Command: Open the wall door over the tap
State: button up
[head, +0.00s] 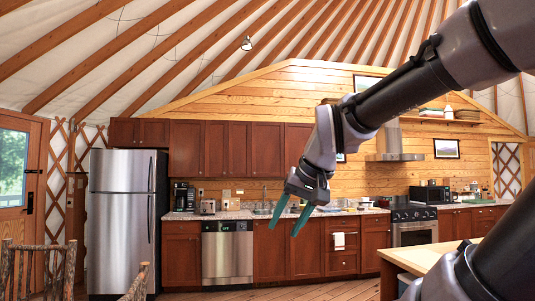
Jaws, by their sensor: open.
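A row of dark red-brown wall doors (234,150) hangs on the wooden wall above the counter. The wall door over the tap (265,150) looks shut, flush with its neighbours. The tap (264,193) is small and thin at the back of the counter, below that door. My gripper (285,226) points down, with its two green fingers spread apart and nothing between them. In the picture it is below the wall doors, in front of the counter and base cabinets. My arm hides the right end of the wall doors.
A steel fridge (121,220) stands left of the counter (235,214). A dishwasher (227,252) and a stove (413,226) are set into the counter row. A light-topped table (420,257) is at the front right, and a log chair (40,270) at the front left.

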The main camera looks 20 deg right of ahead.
aim_at(268, 158)
jog(key=i+z, duration=0.15)
jog(key=i, duration=0.5)
jog(key=i+z, duration=0.1)
jog(key=i, duration=4.2)
jog(key=l, duration=0.1)
